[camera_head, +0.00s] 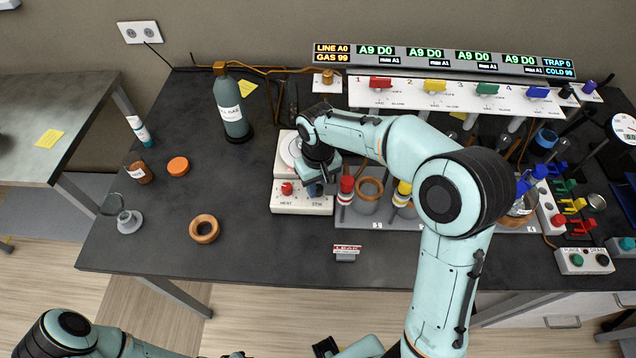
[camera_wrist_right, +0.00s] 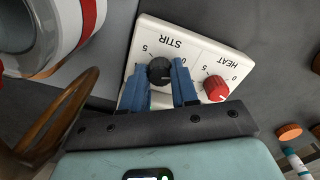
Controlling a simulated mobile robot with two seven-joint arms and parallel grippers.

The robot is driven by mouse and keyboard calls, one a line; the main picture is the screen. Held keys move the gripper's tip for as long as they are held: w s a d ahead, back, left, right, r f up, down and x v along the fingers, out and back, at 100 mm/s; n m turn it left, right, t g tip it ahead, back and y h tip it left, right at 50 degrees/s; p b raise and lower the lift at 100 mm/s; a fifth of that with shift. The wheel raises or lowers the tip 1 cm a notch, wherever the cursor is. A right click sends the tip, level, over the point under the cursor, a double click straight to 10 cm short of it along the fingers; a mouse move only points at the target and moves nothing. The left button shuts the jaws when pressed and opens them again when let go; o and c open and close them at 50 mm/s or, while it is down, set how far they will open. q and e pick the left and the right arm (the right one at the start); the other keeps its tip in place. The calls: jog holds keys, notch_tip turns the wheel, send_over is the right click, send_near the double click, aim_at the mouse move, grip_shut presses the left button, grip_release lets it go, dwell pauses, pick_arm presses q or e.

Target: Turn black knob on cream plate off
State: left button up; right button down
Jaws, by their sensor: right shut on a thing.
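The black knob (camera_wrist_right: 160,70) sits under the STIR label on the cream front plate (camera_wrist_right: 192,50), which faces up from the hotplate unit. My right gripper (camera_wrist_right: 160,88) has its two blue fingers on either side of the black knob and is shut on it. In the head view the right gripper (camera_head: 316,187) reaches down over the plate (camera_head: 302,206) and mostly hides the knob. A red knob (camera_wrist_right: 216,88), marked HEAT, is beside it, and also shows in the head view (camera_head: 287,188). My left arm shows only in part at the lower left; its gripper is not clearly visible.
A red-capped bottle (camera_head: 346,190) and a brown ring (camera_head: 370,188) stand just right of the plate. A gas bottle (camera_head: 231,105) stands behind to the left. A brown ring (camera_head: 204,229) lies front left. The table (camera_head: 150,240) is largely clear around it.

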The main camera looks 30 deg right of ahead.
aim_at(318, 188)
dwell(0.3)
jog(key=c, duration=0.9)
grip_release()
jog(key=shift+o, duration=0.2)
pick_arm(q)
jog(key=shift+w+r+p, duration=0.45)
jog(key=shift+r, duration=0.2)
jog(key=shift+w+r+p, duration=0.45)
jog(key=shift+r, duration=0.15)
pick_arm(e)
notch_tip(318, 188, up, 13)
jog(key=shift+r, duration=0.2)
